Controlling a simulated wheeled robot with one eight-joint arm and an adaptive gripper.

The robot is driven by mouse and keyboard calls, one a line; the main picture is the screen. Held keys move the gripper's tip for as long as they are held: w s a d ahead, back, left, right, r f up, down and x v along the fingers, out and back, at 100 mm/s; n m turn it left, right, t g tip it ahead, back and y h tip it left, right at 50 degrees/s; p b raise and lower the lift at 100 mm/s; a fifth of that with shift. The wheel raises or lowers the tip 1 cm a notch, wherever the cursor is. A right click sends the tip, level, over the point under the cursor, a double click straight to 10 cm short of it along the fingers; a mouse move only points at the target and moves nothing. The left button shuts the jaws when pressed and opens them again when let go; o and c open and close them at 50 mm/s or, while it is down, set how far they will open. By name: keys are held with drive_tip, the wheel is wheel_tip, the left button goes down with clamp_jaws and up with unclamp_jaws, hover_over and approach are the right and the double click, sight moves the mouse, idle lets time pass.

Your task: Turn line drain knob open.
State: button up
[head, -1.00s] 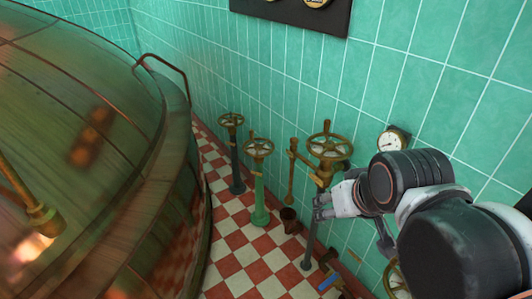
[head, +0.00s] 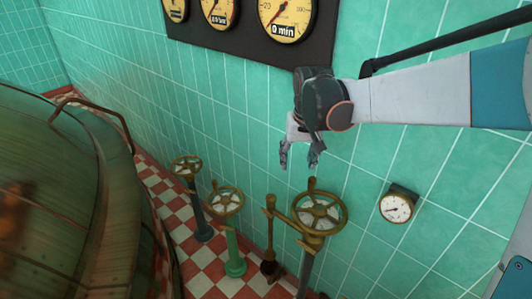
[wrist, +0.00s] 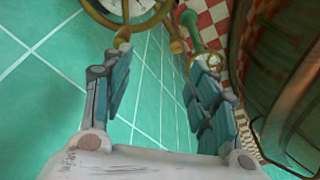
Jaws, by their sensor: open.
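Several brass handwheels stand along the tiled wall; no label shows which is the line drain knob. The nearest handwheel (head: 318,212) is spoked, with a small upright knob on its rim, and sits right of the others. A second handwheel (head: 223,201) stands on a green post, and a third (head: 187,166) on a dark post further back. My gripper (head: 300,158) is open and empty, fingers pointing down, above the nearest handwheel and apart from it. In the wrist view, part of a brass wheel (wrist: 128,14) shows beyond the fingertips.
A large copper kettle (head: 45,205) with a rail fills the left. A dark panel of dials (head: 285,50) is on the wall above my gripper. A small white gauge (head: 397,206) is at the right. The red-and-white checkered floor (head: 205,275) shows between kettle and wall.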

drive_tip(key=w+a+f+g+p, duration=0.1)
drive_tip(key=w+a+f+p, duration=0.1)
drive_tip(key=w+a+f, duration=0.3)
drive_tip(key=g+p, duration=0.1)
approach(271, 198)
drive_tip(key=f+b, duration=0.1)
drive_tip(key=f, duration=0.2)
drive_tip(key=f+b, duration=0.1)
drive_tip(key=f, duration=0.1)
drive_tip(key=f+b, duration=0.1)
drive_tip(key=f, duration=0.2)
drive_tip(key=shift+w+a+f+b, duration=0.15)
drive_tip(key=shift+w+f+b, duration=0.1)
drive_tip(key=shift+f+b, duration=0.1)
drive_tip(key=c, duration=1.1)
